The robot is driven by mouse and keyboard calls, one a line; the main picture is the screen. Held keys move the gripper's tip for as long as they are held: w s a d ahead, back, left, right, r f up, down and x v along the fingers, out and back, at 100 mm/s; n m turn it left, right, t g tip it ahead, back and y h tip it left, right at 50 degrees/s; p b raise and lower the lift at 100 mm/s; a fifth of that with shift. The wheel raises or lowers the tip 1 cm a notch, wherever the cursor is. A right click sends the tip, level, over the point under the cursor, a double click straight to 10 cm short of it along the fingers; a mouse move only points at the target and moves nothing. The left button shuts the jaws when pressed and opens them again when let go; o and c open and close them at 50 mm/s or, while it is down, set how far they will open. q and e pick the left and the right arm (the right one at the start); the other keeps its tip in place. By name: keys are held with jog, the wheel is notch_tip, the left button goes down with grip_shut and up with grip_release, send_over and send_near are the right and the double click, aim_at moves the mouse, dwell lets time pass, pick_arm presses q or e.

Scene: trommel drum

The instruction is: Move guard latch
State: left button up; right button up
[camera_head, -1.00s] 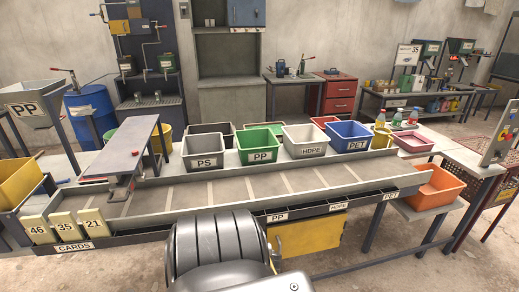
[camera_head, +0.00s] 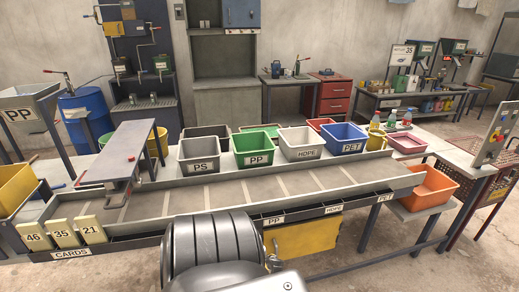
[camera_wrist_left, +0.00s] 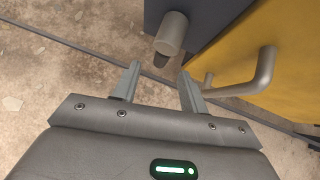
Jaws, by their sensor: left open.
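A yellow guard panel (camera_head: 310,242) hangs under the conveyor's front edge, with a bent grey bar handle (camera_wrist_left: 255,82) on its face in the left wrist view. Next to the panel (camera_wrist_left: 270,45), a short grey cylinder (camera_wrist_left: 172,32), apparently the latch, sticks out from a dark grey frame (camera_wrist_left: 215,18). My left gripper (camera_wrist_left: 158,70) is open and empty. Its fingertips are just short of the cylinder, which shows beyond the gap between them. Contact cannot be told. In the head view my left arm covers the area left of the panel. My right gripper is not in view.
The conveyor (camera_head: 240,195) runs above the panel, with labelled bins behind it. A card rack (camera_head: 85,252) is at its left end. An orange bin (camera_head: 430,190) stands at the right on a low shelf beside table legs. The concrete floor (camera_wrist_left: 50,75) below the gripper is clear.

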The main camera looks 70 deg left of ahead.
pick_arm(q)
jog(key=v, duration=0.5)
jog(key=shift+s, duration=0.1)
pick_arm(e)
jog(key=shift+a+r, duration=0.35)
pick_arm(q)
jog(key=shift+f, duration=0.1)
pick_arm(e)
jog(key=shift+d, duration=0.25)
